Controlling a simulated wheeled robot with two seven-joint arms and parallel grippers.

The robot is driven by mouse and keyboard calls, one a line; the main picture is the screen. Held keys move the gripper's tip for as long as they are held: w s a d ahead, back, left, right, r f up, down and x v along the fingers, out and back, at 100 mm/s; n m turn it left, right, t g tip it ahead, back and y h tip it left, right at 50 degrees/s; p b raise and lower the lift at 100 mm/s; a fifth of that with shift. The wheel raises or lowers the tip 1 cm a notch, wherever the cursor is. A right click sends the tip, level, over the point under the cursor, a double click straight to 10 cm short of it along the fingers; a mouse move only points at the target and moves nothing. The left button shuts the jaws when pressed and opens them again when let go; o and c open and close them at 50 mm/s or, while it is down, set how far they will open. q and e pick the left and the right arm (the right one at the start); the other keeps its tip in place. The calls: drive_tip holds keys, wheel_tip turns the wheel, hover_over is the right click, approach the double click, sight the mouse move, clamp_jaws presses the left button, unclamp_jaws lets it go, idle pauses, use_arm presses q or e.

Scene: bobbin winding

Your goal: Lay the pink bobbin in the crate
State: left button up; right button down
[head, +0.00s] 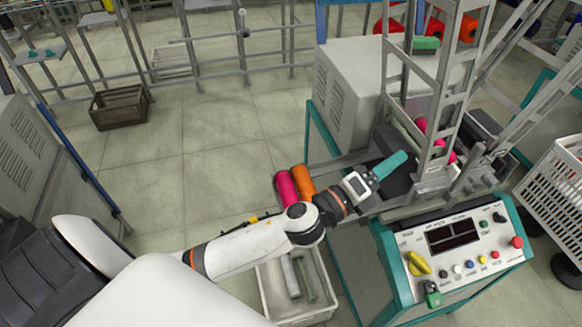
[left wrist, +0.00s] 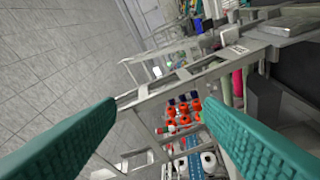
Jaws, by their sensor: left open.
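A pink bobbin (head: 421,125) shows on the winding machine, partly hidden behind the metal frame. More pink shows lower down behind the same frame; I cannot tell whether it is the same piece. My left gripper (head: 390,165) has teal fingers and is open beside the frame, left of the pink, apparently empty. Its two fingers spread wide in the left wrist view (left wrist: 158,108), where an upright pink piece (left wrist: 238,84) stands beyond the right finger. A pale crate (head: 303,318) on the floor holds grey tubes (head: 295,276). My forearm hides its far part. My right gripper is out of view.
Another pink bobbin (head: 286,188) and an orange bobbin (head: 303,181) lie beyond my forearm; whether they are inside the crate is hidden. A control panel (head: 455,250) with buttons stands in front of the machine. A white slatted basket (head: 552,190) is at right. Floor at left is open.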

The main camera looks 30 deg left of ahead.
use_arm(q)
drive_tip(key=d+m+g+h, duration=0.3)
drive_tip(key=d+m+h, duration=0.15)
drive_tip(key=m, duration=0.45)
drive_tip(key=m+g+y, duration=1.3)
drive_tip(key=m+g, duration=0.2)
drive_tip(key=m, duration=1.1)
hover_over(291, 197)
wheel_tip(291, 197, down, 15)
drive_tip(key=shift+w+f+b, duration=0.1)
drive_tip(key=shift+f+b, duration=1.8)
drive_tip(key=shift+f, duration=1.75)
drive_tip(key=shift+f, duration=0.15)
